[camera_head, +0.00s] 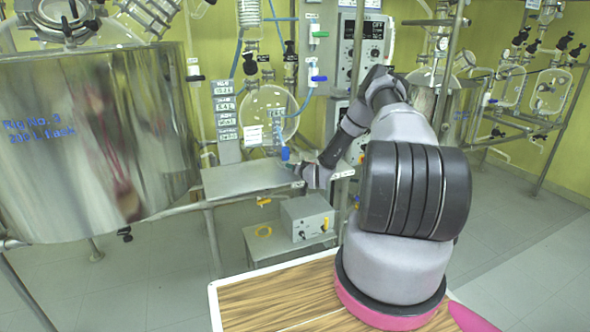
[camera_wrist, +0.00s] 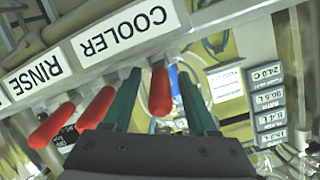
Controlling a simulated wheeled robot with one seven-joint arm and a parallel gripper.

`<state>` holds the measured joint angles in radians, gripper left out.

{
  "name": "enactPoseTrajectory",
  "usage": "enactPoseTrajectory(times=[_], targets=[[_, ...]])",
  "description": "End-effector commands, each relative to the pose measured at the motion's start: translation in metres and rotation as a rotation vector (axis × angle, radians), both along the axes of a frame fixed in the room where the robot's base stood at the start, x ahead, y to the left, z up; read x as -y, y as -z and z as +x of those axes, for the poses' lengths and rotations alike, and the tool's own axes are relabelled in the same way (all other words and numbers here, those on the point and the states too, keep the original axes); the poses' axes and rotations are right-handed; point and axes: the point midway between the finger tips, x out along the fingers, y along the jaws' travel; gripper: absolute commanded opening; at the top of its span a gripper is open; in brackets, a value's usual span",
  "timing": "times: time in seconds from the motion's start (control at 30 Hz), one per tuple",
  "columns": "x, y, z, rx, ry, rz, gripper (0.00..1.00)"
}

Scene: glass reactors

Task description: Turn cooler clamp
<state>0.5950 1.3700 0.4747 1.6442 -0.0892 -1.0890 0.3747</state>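In the wrist view, my gripper (camera_wrist: 159,74) has its two green fingers apart. A red clamp handle (camera_wrist: 160,95) lies between them in the picture, with a visible gap on each side. The white COOLER label (camera_wrist: 125,35) is on the rail just above and left of this handle. A second red handle (camera_wrist: 97,107) is just left of the left finger. A third red handle (camera_wrist: 52,125) is further left, below the RINSE label (camera_wrist: 38,70).
A large steel vessel (camera_head: 95,140) stands at the left. A round glass flask (camera_head: 268,112) and blue hoses are close to my gripper. A grey box (camera_head: 307,218) stands below. Another glass rig (camera_head: 540,95) is at the far right, with open floor before it.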

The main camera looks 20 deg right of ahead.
Motion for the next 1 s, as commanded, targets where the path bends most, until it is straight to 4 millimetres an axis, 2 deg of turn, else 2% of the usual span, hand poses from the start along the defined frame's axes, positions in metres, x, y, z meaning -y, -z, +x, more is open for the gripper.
enactPoseTrajectory(times=[0.27,0.7,0.83,1.0], targets=[[0.001,-0.003,-0.007,0.001,0.0,0.0,0.58],[0.004,-0.026,-0.084,0.0,0.001,0.001,0.58],[0.004,-0.03,-0.098,0.0,0.001,0.001,0.58],[0.004,-0.032,-0.103,0.001,0.0,0.0,0.58]])
